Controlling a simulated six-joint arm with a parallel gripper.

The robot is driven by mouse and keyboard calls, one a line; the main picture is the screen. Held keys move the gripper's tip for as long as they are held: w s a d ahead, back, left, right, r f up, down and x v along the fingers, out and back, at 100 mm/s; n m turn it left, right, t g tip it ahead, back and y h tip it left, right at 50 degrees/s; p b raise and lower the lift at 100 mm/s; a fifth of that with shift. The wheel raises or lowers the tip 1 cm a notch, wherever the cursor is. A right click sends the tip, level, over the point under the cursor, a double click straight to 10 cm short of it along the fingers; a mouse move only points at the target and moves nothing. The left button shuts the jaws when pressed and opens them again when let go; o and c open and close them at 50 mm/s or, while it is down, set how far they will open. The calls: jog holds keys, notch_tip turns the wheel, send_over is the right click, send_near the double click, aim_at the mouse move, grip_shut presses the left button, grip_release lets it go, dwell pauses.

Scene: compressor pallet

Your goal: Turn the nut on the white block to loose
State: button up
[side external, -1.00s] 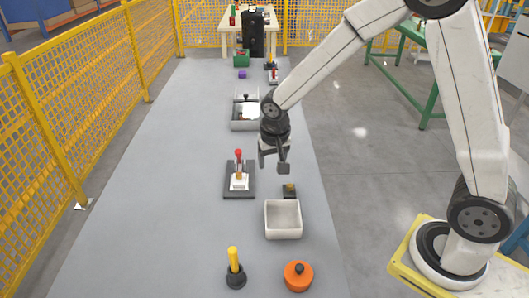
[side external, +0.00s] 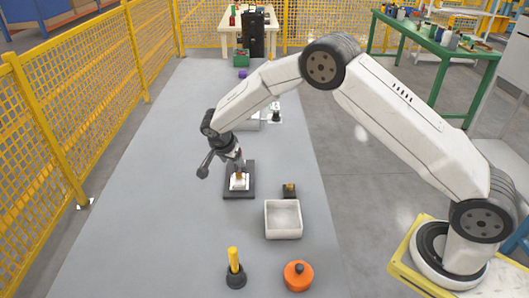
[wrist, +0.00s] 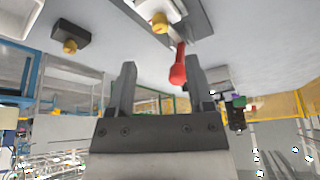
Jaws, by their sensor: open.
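The white block (side external: 239,185) stands on a dark base plate near the middle of the bench. A brass nut (wrist: 160,23) sits on it; the wrist view shows the block (wrist: 150,7) only in part, at the top edge. A red-knobbed lever (wrist: 178,72) sticks out beside the nut. My gripper (side external: 222,162) is tilted just behind and above the block. Its jaws (wrist: 161,75) are open, with the red knob appearing between them, closer to the right finger. I cannot tell whether they touch.
A dark block with a brass nut (side external: 289,189) stands to the right, behind a white open tray (side external: 283,235). A yellow peg in a dark base (side external: 235,268) and an orange round pot (side external: 298,277) stand in front. The bench's left side is clear.

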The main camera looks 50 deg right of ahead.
aim_at(238, 174)
jog(key=shift+x, duration=3.85)
grip_shut()
